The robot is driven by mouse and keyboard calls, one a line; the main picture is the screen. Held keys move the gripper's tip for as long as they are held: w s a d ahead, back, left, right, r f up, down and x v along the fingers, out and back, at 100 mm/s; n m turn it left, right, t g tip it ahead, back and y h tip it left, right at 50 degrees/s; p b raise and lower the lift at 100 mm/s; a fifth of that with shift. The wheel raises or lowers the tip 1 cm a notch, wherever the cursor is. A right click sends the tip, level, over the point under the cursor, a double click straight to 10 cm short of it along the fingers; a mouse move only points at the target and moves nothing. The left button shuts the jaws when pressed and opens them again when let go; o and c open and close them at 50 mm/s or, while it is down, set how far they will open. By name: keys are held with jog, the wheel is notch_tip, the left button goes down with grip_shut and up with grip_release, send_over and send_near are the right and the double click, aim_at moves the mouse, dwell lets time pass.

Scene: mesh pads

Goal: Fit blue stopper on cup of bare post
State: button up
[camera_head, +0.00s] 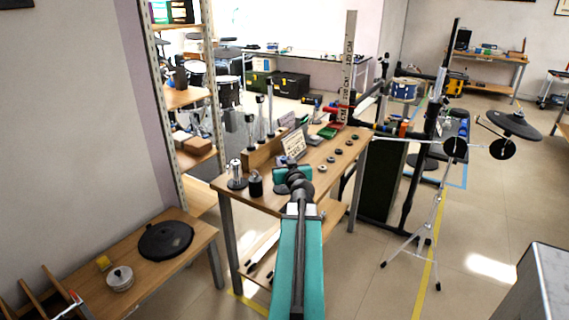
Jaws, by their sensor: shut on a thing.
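My gripper (293,173) reaches out over the near half of the wooden bench, at the end of my teal arm. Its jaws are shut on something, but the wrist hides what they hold. No blue stopper can be made out clearly. Several slim grey posts stand on a wooden block (262,153) at the bench's left side, including a front post (250,130), a middle post (260,118) and a taller post (270,100). They are left of and beyond my gripper. Their tops are too small to tell which cup is bare.
Small dark round pieces (331,159) lie in a row along the bench's right side. A sign (294,145) stands behind my gripper. A silver canister (235,172) and a black canister (256,184) stand at the near left corner. A cymbal stand (440,200) is on the right.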

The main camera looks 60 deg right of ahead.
jog(key=shift+f+b, duration=0.45)
dwell(0.3)
jog(key=o, duration=1.1)
jog(key=shift+a, duration=0.15)
